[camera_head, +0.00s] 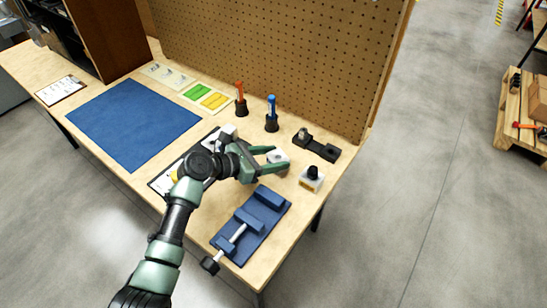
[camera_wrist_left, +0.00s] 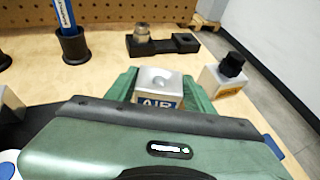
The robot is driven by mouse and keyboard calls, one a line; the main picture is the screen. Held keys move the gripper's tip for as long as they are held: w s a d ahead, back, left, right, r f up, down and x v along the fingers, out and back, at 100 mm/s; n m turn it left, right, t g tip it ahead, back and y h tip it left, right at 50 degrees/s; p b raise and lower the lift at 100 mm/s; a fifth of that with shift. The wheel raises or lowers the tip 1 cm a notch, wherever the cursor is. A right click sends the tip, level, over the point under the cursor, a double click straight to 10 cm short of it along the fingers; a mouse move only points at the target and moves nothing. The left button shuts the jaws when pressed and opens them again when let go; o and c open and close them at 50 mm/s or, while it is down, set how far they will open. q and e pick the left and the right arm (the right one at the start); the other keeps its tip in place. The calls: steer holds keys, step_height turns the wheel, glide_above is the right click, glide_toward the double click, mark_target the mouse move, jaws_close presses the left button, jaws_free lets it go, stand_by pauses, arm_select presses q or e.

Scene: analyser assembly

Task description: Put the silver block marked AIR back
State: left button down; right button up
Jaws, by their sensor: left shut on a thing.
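The silver block marked AIR (camera_wrist_left: 160,80) sits between the green fingers of my left gripper (camera_wrist_left: 160,95), its blue label facing the wrist camera. Its top shows a round shallow dimple. In the head view the silver block (camera_head: 280,155) is at the fingertips of my left gripper (camera_head: 272,161), over the right part of the table. The gripper is shut on it. Whether the block touches the table is hidden. A black base (camera_head: 317,146) lies behind, with a silver fitting (camera_wrist_left: 142,33) at its left end and a dark recess at its right end. My right gripper is not in view.
A silver block with a black knob and yellow label (camera_head: 311,180) stands right of the gripper. A blue vise (camera_head: 250,225) is in front. Orange (camera_head: 240,92) and blue (camera_head: 271,113) tools stand in black holders before the pegboard (camera_head: 290,55). A blue mat (camera_head: 130,120) lies left.

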arm_select(q)
steer(key=c, duration=0.6)
jaws_free()
steer(key=shift+f, duration=0.1)
steer(key=shift+r, duration=0.2)
steer(key=p+v, duration=0.1)
steer(key=v, duration=1.1)
